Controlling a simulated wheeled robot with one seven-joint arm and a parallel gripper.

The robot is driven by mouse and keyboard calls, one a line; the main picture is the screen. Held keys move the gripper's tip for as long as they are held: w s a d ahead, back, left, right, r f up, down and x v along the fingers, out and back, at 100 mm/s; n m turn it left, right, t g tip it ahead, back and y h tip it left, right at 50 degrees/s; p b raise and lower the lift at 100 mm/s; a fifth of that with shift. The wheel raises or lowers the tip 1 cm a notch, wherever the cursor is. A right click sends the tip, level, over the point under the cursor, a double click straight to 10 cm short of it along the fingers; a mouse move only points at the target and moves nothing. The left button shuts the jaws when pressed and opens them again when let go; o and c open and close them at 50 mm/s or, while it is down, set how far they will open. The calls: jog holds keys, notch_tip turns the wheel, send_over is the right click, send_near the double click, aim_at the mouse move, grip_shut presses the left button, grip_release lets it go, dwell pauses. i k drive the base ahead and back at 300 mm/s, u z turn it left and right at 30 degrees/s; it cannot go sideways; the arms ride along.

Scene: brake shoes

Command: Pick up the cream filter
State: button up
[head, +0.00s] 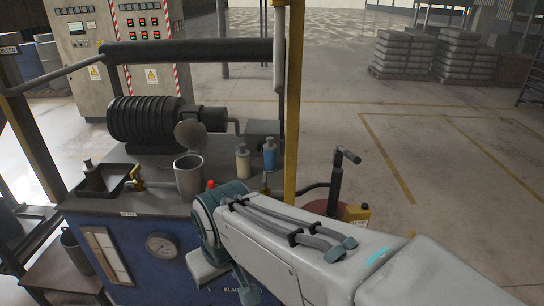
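A small cream, bottle-like cylinder (243,161), which seems to be the cream filter, stands upright on the dark top of the blue machine bench. A similar blue one (270,155) stands just right of it. My arm reaches in from the lower right, and its teal joint is in front of the bench, below the cream cylinder. My gripper cannot be made out; the arm hides the area below its joint. Nothing is seen touching the cream cylinder.
A grey pot with a raised lid (189,176) stands left of the cream cylinder. A black ribbed motor (145,119) is behind, and a dark tray (104,184) is at left. A yellow post (292,120) rises just right of the blue cylinder.

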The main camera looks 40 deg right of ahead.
aim_at(243, 155)
jog(key=z, duration=0.5)
jog(key=i, duration=1)
